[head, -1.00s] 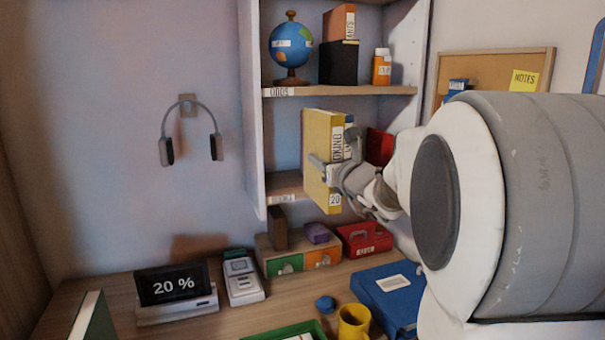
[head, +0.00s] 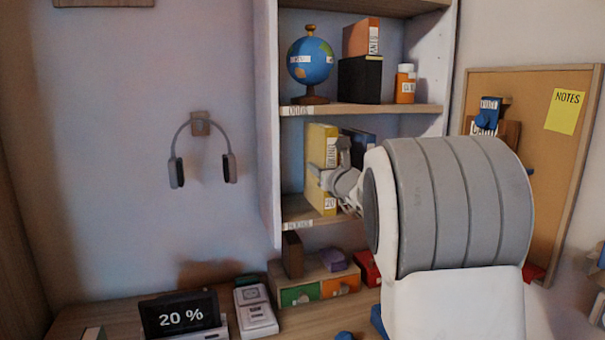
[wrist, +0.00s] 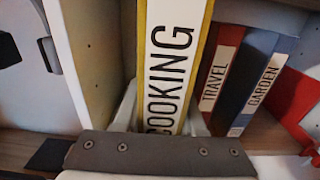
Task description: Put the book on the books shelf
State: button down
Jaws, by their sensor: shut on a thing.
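The yellow book (head: 317,170), labelled COOKING on its spine, is upright in the lower bay of the shelf. It also shows in the wrist view (wrist: 170,65). My gripper (head: 335,178) is shut on the book's spine side; in the wrist view its fingers (wrist: 165,125) lie on both sides of the spine. The books shelf (head: 297,224) is the lower board with a label on its front edge. Whether the book's bottom touches the board cannot be told. To its right stand a red TRAVEL book (wrist: 220,75) and a blue GARDEN book (wrist: 258,80).
The shelf's left side panel (head: 267,120) is close to the left of the book. A globe (head: 310,62), a black box (head: 360,80) and an orange bottle (head: 404,84) stand on the board above. A drawer box (head: 316,284) is below. Headphones (head: 201,150) hang left.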

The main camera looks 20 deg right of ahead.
jog(key=w+f, duration=0.3)
jog(key=w, duration=0.7)
jog(key=shift+f, duration=0.25)
jog(key=shift+c, duration=2.4)
grip_release()
